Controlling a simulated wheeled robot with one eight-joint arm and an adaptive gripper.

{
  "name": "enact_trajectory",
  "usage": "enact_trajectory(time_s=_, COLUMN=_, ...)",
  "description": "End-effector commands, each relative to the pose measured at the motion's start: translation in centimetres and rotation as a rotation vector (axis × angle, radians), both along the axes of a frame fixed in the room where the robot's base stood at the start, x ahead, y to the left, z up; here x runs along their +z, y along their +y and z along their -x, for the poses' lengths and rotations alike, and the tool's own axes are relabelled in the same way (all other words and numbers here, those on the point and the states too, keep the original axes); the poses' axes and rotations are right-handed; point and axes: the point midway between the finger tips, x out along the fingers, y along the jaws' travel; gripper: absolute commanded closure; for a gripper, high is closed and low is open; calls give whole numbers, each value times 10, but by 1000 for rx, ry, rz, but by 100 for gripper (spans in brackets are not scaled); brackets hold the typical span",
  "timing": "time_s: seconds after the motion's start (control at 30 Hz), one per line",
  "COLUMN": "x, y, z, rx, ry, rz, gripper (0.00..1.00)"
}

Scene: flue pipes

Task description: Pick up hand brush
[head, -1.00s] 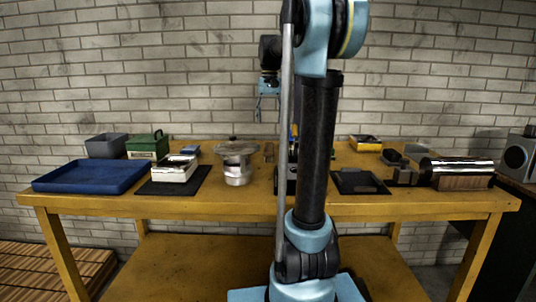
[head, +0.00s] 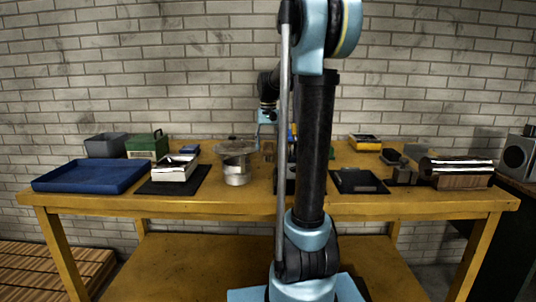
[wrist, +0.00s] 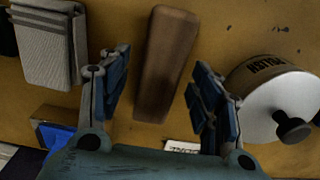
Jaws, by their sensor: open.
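A brown wooden bar, which looks like the hand brush (wrist: 165,65), lies on the yellow-brown bench in the wrist view. It tapers toward the lower end, and no bristles show. My gripper (wrist: 160,60) is open and empty, with one finger on each side of the bar and visible gaps on both sides. The height between fingers and bar is hard to judge. In the head view my gripper (head: 267,134) hangs over the back middle of the bench, and I cannot make out the brush there.
In the wrist view a round labelled container (wrist: 275,98) with a black knob is close to the right finger. A folded grey cloth (wrist: 46,50) lies at left. In the head view a metal pot (head: 236,165), blue tray (head: 90,178) and dark tray (head: 358,181) stand on the bench.

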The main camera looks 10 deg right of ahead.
Motion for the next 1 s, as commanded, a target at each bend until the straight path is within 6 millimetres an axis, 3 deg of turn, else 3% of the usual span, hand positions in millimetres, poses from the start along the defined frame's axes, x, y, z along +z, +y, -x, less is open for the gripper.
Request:
enact_trajectory(time_s=0.13, x=-11, y=0, z=0, rx=0, ry=0, rz=0, gripper=42)
enact_trajectory(time_s=0.37, x=-12, y=-1, z=0, rx=-1, ry=0, rz=0, gripper=42)
enact_trajectory(time_s=0.4, x=-12, y=-1, z=0, rx=-1, ry=0, rz=0, gripper=44)
enact_trajectory(time_s=0.6, x=-12, y=-1, z=0, rx=-2, ry=0, rz=0, gripper=89)
enact_trajectory(time_s=0.7, x=-12, y=-1, z=0, rx=-2, ry=0, rz=0, gripper=96)
enact_trajectory(time_s=1.0, x=-9, y=-1, z=0, rx=-2, ry=0, rz=0, gripper=96)
